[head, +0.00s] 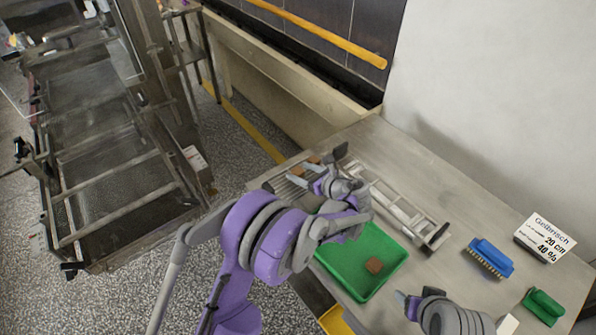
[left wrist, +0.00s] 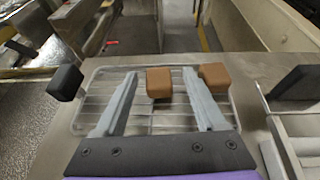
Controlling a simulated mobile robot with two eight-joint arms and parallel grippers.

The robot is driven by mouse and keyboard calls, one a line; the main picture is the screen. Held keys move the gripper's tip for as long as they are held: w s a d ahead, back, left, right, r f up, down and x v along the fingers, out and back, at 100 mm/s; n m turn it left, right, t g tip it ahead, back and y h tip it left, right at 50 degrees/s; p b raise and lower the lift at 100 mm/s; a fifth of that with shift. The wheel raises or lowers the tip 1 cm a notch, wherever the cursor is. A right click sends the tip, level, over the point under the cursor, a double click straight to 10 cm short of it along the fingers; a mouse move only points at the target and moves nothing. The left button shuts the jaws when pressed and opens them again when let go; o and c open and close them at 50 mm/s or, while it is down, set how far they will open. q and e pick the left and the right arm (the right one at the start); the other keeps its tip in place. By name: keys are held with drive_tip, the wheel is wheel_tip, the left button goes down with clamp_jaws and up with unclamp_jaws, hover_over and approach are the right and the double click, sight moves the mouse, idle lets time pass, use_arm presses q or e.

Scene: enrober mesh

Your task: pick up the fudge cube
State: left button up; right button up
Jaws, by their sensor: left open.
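Two brown fudge cubes lie on a wire mesh rack (left wrist: 90,112). The other cube (left wrist: 215,75) is at the right finger's tip, just outside the jaws. My left gripper (head: 304,172) is open over the rack; whether it touches a cube I cannot tell. A third brown cube (head: 374,265) lies in the green tray (head: 348,290). My right gripper (head: 407,302) is low in the head view, its jaws mostly hidden.
A metal frame (head: 395,205) with black ends lies right of the rack. A blue brush (head: 489,258), a green brush (head: 543,306) and a lettered sign (head: 545,238) are on the right of the steel table (head: 450,205). A metal conveyor machine (head: 110,165) stands at left.

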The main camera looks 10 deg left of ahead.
use_arm(q)
drive_tip(key=shift+s+d, duration=0.1)
drive_tip(key=shift+s, duration=0.05)
drive_tip(key=c, duration=1.1)
drive_tip(key=shift+r, duration=0.1)
